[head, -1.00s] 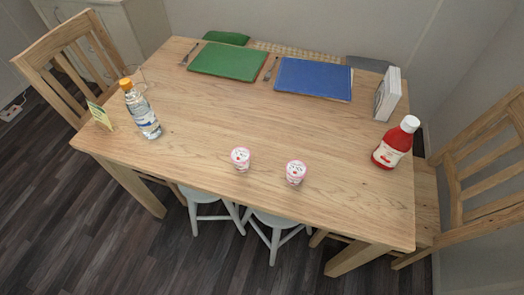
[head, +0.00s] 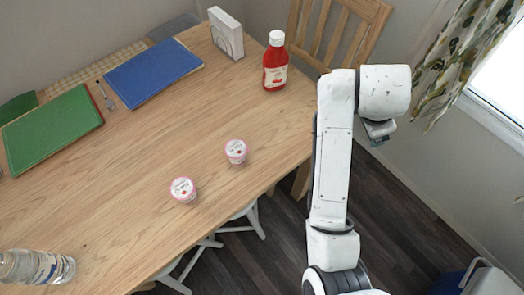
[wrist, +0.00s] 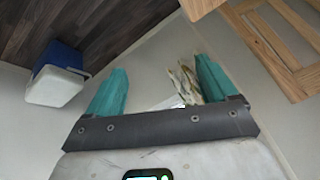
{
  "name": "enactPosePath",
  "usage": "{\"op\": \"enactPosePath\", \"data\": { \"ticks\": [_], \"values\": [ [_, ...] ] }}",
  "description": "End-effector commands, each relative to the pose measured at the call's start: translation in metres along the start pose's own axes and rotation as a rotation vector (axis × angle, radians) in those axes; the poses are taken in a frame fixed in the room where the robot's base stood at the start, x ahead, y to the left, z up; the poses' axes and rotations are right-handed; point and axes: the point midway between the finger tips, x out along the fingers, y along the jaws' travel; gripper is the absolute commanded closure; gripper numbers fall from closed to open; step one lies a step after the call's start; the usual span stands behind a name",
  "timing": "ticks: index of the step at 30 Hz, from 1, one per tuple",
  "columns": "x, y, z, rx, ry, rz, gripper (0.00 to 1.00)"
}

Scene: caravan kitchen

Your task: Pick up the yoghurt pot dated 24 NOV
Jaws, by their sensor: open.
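Two small yoghurt pots with pink-and-white lids stand upright on the wooden table: one pot (head: 184,190) nearer the front edge, the other pot (head: 236,151) further right and back. Print on their lids is too small to read, so I cannot tell which is dated 24 NOV. My gripper (head: 379,131) is right of the table, raised beside its edge and well apart from both pots. In the wrist view my gripper (wrist: 160,70) shows two teal fingers spread wide with nothing between them. Neither pot is in the wrist view.
A red sauce bottle (head: 275,62) and a white box (head: 226,33) stand at the table's far right. A clear bottle (head: 36,267) is at lower left. A wooden chair (head: 345,25) stands behind. The table around the pots is clear.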

Motion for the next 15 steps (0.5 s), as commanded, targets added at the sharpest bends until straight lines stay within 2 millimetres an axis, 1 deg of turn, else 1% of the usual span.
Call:
{"op": "enactPosePath", "data": {
  "ticks": [1,2,3,5,6,8,9,10,11,12,15],
  "values": [
    [-0.009,-0.020,0.018,0.095,-0.025,-0.005,0.14],
    [-0.015,-0.028,0.026,0.158,-0.038,0.001,0.14],
    [-0.022,-0.038,0.039,0.241,-0.056,0.011,0.14],
    [-0.034,-0.052,0.062,0.358,-0.088,0.034,0.14],
    [-0.042,-0.059,0.079,0.432,-0.111,0.054,0.14],
    [-0.056,-0.069,0.107,0.536,-0.145,0.092,0.14],
    [-0.065,-0.074,0.127,0.598,-0.167,0.121,0.14],
    [-0.073,-0.077,0.142,0.643,-0.183,0.145,0.14],
    [-0.080,-0.079,0.157,0.683,-0.196,0.170,0.14],
    [-0.090,-0.080,0.177,0.730,-0.212,0.204,0.14],
    [-0.114,-0.080,0.221,0.821,-0.242,0.284,0.14]
  ]
}}
